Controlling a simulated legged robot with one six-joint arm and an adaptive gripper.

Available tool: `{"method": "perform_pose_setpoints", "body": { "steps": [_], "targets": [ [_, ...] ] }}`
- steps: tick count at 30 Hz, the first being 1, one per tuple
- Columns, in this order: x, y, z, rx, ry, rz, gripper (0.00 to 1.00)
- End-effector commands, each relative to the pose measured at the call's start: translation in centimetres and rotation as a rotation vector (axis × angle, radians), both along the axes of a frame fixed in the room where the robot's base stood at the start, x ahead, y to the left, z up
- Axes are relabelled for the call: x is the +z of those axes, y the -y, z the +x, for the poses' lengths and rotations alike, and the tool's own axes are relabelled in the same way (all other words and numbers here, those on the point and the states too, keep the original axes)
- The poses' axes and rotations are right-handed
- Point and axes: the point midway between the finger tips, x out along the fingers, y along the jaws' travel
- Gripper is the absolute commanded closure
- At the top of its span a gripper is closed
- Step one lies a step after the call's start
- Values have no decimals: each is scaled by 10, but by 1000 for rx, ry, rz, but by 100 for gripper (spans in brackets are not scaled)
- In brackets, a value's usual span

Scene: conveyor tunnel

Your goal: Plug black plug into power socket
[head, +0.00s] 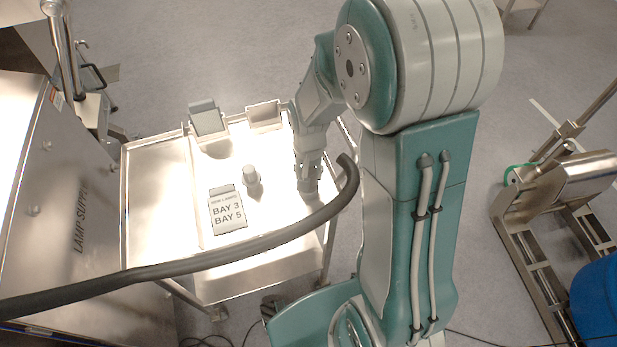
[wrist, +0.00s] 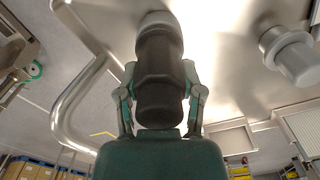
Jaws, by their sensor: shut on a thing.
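My gripper (wrist: 160,82) is shut on a black ribbed, plug-like body (wrist: 160,62) with a pale grey end (wrist: 157,20), seen in the wrist view. One finger lies on each side of it. The pale end is close to the bright metal tray surface; I cannot tell whether it touches. In the head view my gripper (head: 308,178) is low over the right side of the steel cart (head: 160,200), and the held thing is hard to make out. I cannot identify a power socket in either view.
A grey cylinder (head: 251,176) stands on the cart, left of my gripper, beside a "BAY 3 BAY 5" sign (head: 227,211). Two bins (head: 207,119) (head: 264,115) are at the far edge. A thick dark hose (head: 190,265) crosses in front. A "LAMP SUPPLY" cabinet (head: 55,170) stands left.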

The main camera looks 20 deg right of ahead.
Motion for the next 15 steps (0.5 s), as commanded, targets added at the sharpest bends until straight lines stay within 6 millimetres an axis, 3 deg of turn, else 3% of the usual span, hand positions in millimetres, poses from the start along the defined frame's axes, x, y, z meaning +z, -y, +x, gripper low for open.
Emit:
{"method": "perform_pose_setpoints", "body": {
  "steps": [15],
  "targets": [
    [15, 0, 0, 0, -1, 0, 100]
  ]
}}
